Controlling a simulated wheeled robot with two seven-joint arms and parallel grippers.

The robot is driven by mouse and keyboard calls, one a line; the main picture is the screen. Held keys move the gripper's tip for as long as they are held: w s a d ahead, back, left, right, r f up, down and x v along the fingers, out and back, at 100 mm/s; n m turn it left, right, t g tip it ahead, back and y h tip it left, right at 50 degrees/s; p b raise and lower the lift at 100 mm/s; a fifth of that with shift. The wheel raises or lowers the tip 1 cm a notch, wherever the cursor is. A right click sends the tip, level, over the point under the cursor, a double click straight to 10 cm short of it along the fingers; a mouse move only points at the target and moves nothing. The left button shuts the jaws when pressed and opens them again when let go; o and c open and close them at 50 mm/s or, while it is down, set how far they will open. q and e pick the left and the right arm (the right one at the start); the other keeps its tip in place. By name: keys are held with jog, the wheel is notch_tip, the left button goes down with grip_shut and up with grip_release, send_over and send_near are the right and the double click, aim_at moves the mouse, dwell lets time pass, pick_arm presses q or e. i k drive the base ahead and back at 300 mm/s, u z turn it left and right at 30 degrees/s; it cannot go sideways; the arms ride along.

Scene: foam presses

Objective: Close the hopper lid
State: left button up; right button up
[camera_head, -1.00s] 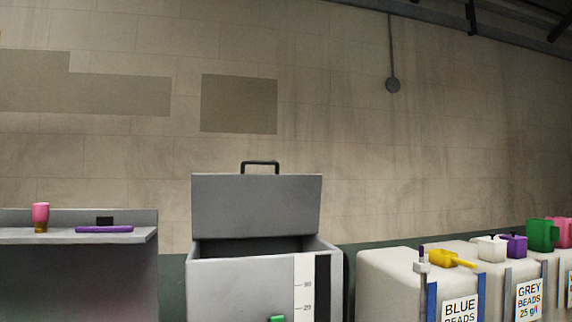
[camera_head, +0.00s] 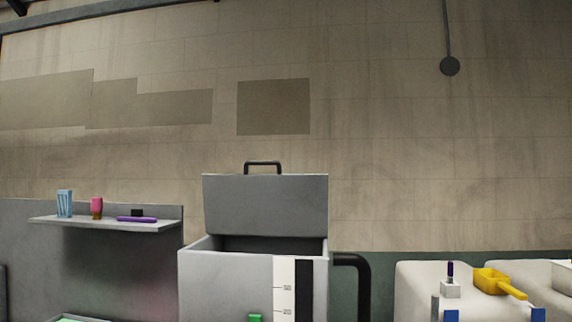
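The grey hopper (camera_head: 222,285) stands in the lower middle of the head view. Its lid (camera_head: 265,204) is raised, standing nearly upright at the back of the hopper. A black handle (camera_head: 263,164) sits on the lid's top edge. The dark opening of the hopper shows below the lid. A white scale (camera_head: 285,283) with a black strip and a green marker (camera_head: 255,318) are on its front. The lower part of the hopper is cut off by the picture's edge. Neither of my grippers is in view.
A black pipe (camera_head: 358,262) bends down at the hopper's right. Pale bead sacks (camera_head: 415,280) with a yellow scoop (camera_head: 492,280) stand at right.

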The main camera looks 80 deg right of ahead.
aim_at(279, 204)
jog(key=z, duration=1.5)
